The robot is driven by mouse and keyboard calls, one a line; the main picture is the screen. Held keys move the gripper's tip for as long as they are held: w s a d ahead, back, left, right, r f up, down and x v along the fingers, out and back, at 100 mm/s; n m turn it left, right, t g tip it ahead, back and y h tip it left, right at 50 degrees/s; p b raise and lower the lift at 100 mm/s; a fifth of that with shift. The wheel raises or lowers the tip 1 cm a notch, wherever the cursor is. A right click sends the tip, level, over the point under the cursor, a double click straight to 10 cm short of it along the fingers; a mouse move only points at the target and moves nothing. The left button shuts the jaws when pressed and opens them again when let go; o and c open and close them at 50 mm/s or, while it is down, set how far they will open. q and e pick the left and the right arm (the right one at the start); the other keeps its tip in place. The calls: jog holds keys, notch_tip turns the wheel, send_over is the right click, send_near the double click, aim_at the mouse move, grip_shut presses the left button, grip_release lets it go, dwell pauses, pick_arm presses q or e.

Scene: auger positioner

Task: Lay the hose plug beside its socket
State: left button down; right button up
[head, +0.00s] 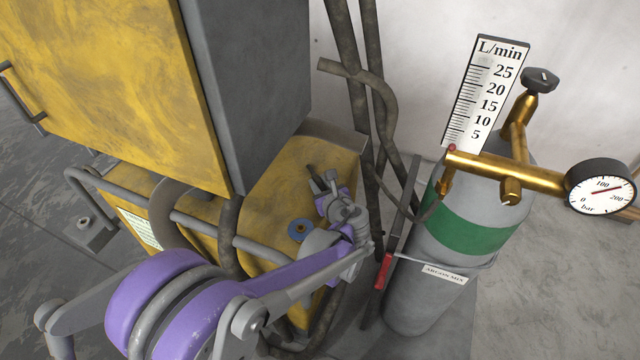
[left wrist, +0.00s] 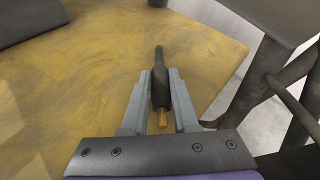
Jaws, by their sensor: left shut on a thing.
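The hose plug (left wrist: 160,86) has a dark sleeve, a thin dark end pointing away from my palm, and a brass tip towards it. My left gripper (left wrist: 160,88) is shut on the sleeve, one finger on each side. In the head view my left gripper (head: 324,183) is over the yellow top of the machine, with a dark end of the plug (head: 313,172) just showing. A blue ring with a dark centre, seemingly the socket (head: 300,230), lies nearer, left of my wrist. I cannot tell whether the plug touches the surface. My right gripper is not in view.
The yellow machine top (head: 277,186) has bare room around the plug. A tall yellow and grey cabinet (head: 250,80) stands left of it. Dark hoses (head: 375,90) hang behind. A gas cylinder (head: 460,195) with gauge (head: 599,188) and a red-handled tool (head: 383,271) are at right.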

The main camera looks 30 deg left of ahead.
pick_arm(q)
jog(key=shift+r, duration=0.1)
jog(key=c, duration=0.7)
grip_release()
jog(key=shift+f, duration=0.2)
jog(key=shift+s+r, duration=0.1)
jog(key=shift+r, duration=0.2)
jog(key=p+v, duration=0.2)
jog(key=v, duration=0.9)
jog(key=shift+s+d+r, duration=0.1)
jog(key=shift+s+d, duration=0.2)
jog(key=shift+d, duration=0.1)
